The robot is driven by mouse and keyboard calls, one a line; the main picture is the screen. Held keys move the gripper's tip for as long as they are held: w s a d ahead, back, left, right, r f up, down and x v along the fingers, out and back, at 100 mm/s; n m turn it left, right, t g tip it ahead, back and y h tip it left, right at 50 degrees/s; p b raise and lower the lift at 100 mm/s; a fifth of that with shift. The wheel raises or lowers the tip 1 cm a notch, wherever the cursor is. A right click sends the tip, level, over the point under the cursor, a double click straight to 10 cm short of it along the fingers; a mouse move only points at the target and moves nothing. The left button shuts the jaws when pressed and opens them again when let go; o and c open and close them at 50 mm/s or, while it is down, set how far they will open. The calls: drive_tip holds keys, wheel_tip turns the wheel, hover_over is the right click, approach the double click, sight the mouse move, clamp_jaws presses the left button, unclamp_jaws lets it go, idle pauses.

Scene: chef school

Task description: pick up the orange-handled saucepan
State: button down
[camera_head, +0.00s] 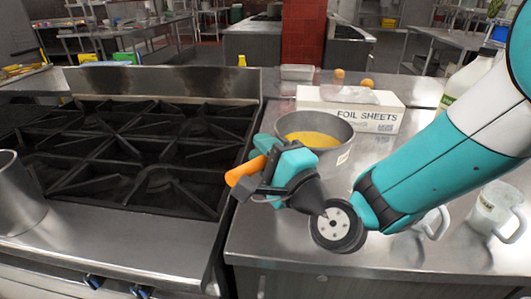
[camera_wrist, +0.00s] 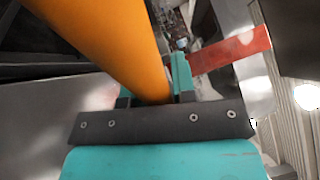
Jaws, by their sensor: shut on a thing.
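The saucepan (camera_head: 343,156) is a round grey metal pan with yellow contents (camera_head: 312,139). It is at the counter's left part, beside the stove; I cannot tell whether its base touches the counter. Its orange handle (camera_head: 243,172) points left towards the stove, and its near part is hidden behind my gripper. My gripper (camera_head: 262,181) is shut on the handle. In the wrist view the orange handle (camera_wrist: 105,35) runs large from the upper left down between the teal fingers.
The black stove grates (camera_head: 130,140) fill the left, with a metal pot (camera_head: 18,200) at the near left. A foil sheets box (camera_head: 378,118) stands behind the saucepan.

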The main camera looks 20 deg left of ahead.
wheel_tip(320, 180, up, 12)
drive_tip(key=p, duration=0.9)
drive_tip(key=shift+r, duration=0.25)
drive_tip(key=shift+a, duration=0.1)
